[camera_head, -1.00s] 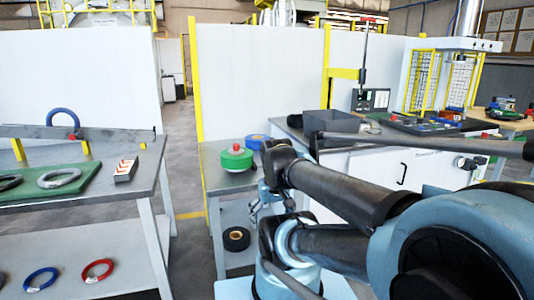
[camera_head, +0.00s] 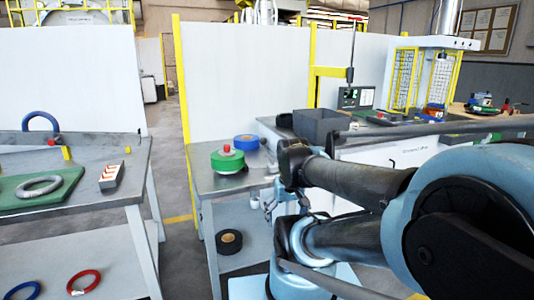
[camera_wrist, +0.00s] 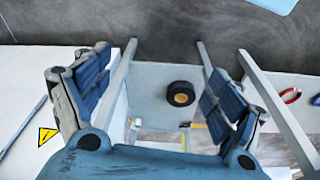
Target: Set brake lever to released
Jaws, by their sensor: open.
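I cannot pick out a brake lever for certain in either view. My gripper (camera_wrist: 158,78) is open and empty in the wrist view, its blue padded fingers spread left and right. A black roll with a tan core (camera_wrist: 181,94) shows between and beyond the fingers, apart from them; it also shows on a lower shelf in the head view (camera_head: 229,242). A green spool with a red knob (camera_head: 228,160) and a blue spool (camera_head: 246,142) sit on the small grey table (camera_head: 204,184). In the head view my arm hides part of the area at the right.
A left workbench (camera_head: 128,176) holds a green mat (camera_head: 60,199) with a grey ring, and a small labelled box (camera_head: 111,178). Red (camera_head: 84,283) and blue rings lie below. A grey bin (camera_head: 318,126) stands on the right counter. Floor shows between the benches.

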